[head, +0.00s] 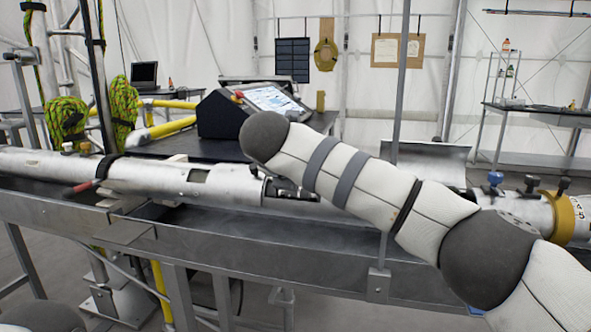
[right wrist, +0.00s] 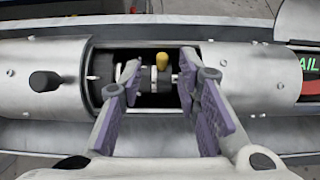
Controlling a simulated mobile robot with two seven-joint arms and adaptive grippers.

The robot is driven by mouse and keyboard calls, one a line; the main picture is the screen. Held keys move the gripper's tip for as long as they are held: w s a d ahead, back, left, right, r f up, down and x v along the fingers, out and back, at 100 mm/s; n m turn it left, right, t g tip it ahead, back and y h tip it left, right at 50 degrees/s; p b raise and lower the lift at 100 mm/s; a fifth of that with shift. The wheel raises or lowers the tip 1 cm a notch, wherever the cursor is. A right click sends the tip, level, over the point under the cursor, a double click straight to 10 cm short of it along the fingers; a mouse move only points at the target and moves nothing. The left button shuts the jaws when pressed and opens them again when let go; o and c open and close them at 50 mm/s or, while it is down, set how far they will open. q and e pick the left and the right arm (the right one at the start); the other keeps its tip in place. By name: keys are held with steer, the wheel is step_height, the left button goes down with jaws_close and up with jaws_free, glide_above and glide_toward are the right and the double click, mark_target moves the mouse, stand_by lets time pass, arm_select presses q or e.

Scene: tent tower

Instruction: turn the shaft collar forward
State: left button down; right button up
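In the right wrist view, a shaft collar (right wrist: 160,80) with a yellow peg (right wrist: 161,60) sits on a dark shaft inside a cut-out of a silver tube (right wrist: 50,65). My right gripper (right wrist: 158,80) is open, its purple-padded fingers on the left and right of the collar, with gaps visible to both sides of the peg. I cannot tell how deep the fingertips reach. In the head view, the silver tube (head: 190,181) lies along a metal bench; my right arm hides the collar, and the right gripper is mostly hidden behind it. My left gripper is not in view.
A black knob (right wrist: 44,81) stands on the tube left of the cut-out. A sign reading "AIL" (right wrist: 305,72) shows at the right edge. In the head view, a tilted screen (head: 272,101) stands behind the tube, and a yellow ring (head: 565,217) and blue knob (head: 495,179) are at right.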

steer(key=v, duration=0.9)
steer(key=shift+s+r, duration=0.2)
steer(key=shift+s, duration=0.05)
steer(key=shift+a, duration=0.15)
